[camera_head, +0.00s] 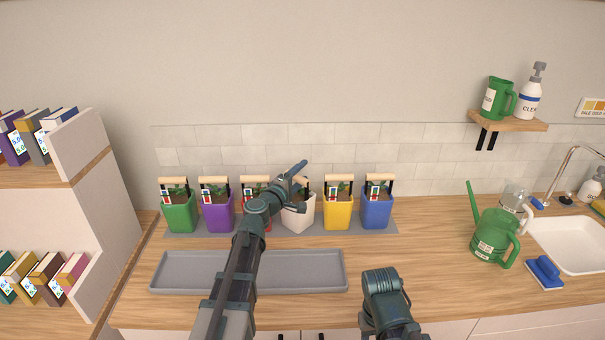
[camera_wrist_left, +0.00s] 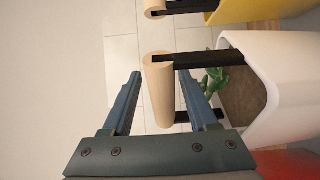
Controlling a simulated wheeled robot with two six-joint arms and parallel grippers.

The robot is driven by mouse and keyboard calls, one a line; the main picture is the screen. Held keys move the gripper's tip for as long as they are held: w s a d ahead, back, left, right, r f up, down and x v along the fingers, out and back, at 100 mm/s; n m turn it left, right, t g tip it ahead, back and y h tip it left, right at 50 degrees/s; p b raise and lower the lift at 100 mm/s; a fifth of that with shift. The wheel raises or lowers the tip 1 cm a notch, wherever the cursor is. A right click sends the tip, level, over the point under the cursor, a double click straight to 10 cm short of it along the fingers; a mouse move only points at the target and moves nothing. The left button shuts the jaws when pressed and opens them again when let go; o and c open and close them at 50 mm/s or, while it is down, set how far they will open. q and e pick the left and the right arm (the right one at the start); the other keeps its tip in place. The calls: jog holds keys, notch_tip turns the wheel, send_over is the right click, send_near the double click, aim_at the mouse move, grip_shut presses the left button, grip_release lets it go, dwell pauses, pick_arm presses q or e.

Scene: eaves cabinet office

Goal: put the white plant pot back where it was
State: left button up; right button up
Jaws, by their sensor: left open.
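The white plant pot (camera_head: 299,217) stands in a row of pots on a grey mat (camera_head: 212,236), between the red pot and the yellow pot. It has a wooden bar handle on black posts and a small green plant, clear in the left wrist view (camera_wrist_left: 287,75). My left gripper (camera_head: 299,170) is over the white pot and hides part of its top. In the left wrist view my open left gripper (camera_wrist_left: 160,75) has the pot's wooden handle (camera_wrist_left: 158,95) between its fingers. My right arm shows at the bottom, but its gripper cannot be made out.
Green (camera_head: 178,214), purple (camera_head: 217,217), yellow (camera_head: 338,216) and blue (camera_head: 377,213) pots share the mat. An empty grey tray (camera_head: 310,273) lies in front. A watering can (camera_head: 492,238) and sink (camera_head: 575,248) are at right, bookshelves at left. Counter right of the tray is clear.

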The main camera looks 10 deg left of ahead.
pick_arm(q)
jog(key=v, duration=1.1)
jog(key=shift+s, duration=0.15)
